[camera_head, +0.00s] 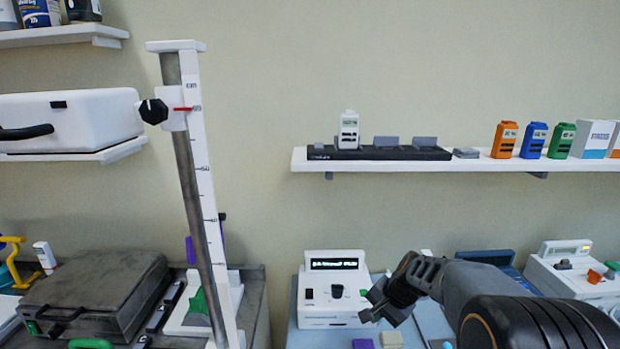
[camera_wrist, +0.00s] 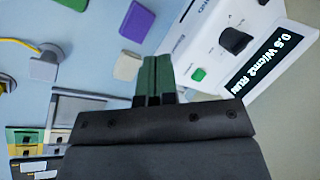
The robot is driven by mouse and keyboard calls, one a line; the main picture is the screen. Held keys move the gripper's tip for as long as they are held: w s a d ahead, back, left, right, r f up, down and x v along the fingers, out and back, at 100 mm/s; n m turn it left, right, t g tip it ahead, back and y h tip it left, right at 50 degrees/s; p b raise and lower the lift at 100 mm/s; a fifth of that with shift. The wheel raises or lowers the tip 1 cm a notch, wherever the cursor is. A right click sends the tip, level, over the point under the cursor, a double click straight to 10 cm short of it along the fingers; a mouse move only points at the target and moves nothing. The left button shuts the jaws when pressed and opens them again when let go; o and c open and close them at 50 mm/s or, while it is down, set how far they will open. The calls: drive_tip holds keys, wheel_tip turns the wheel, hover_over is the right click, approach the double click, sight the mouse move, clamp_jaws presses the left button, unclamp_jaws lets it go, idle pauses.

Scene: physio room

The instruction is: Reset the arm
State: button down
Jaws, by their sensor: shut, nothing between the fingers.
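My arm reaches in from the lower right in the head view. My gripper (camera_head: 372,305) is in front of the right part of a white device with a dark display (camera_head: 333,290). In the wrist view my gripper (camera_wrist: 155,62) shows green fingers closed together with nothing between them. The white device (camera_wrist: 185,50) is close beyond the fingers there, tilted in the picture, with a lit display (camera_wrist: 262,58), a black knob (camera_wrist: 236,40) and a green button (camera_wrist: 198,74).
A purple block (camera_wrist: 137,22) and a beige block (camera_wrist: 127,67) lie on the blue surface near the fingers. A white shelf (camera_head: 400,163) holds a charger and coloured handsets. A tall measuring column (camera_head: 203,190) stands left. A second white device (camera_head: 575,268) is right.

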drive_tip(key=s+r+n+h, duration=0.2)
drive_tip(key=s+r+n, duration=0.1)
drive_tip(key=s, duration=0.5)
drive_tip(key=s+r+n+t+h, duration=0.1)
drive_tip(key=s+r+n, duration=0.3)
drive_tip(key=s, duration=0.5)
drive_tip(key=shift+s+r+n+t+h, duration=0.25)
drive_tip(key=shift+n+h, duration=0.25)
drive_tip(key=shift+n, duration=0.3)
